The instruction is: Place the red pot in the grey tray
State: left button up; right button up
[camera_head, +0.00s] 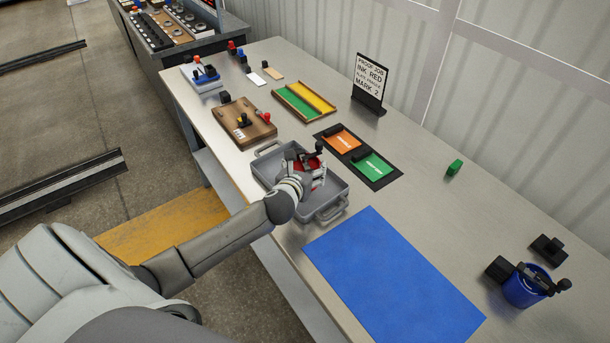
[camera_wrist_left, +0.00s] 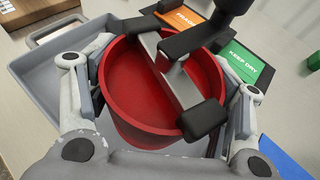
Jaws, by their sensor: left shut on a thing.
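The red pot (camera_head: 314,163) is in my left gripper (camera_head: 305,176), inside the outline of the grey tray (camera_head: 335,192). In the left wrist view the fingers of the left gripper (camera_wrist_left: 163,112) close on opposite sides of the red pot (camera_wrist_left: 125,85), which looks upright. A black-and-grey tool (camera_wrist_left: 182,80) lies across the pot's mouth. The grey tray (camera_wrist_left: 50,65) shows beneath and to the left of the pot there. I cannot tell whether the pot's base touches the tray floor. My right gripper is not in view.
A blue mat (camera_head: 395,275) lies right of the tray, and a blue pot (camera_head: 525,290) with a tool stands farther right. A black board with orange and green cards (camera_head: 372,168) lies behind the tray.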

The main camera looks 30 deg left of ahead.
pick_arm(q)
jog(key=shift+w+a+f, duration=0.3)
jog(key=shift+f, duration=0.1)
notch_tip(320, 180, down, 2)
jog(key=shift+f, duration=0.6)
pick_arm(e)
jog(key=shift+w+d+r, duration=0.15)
pick_arm(q)
jog(key=o, duration=1.4)
jog(key=shift+f, duration=0.1)
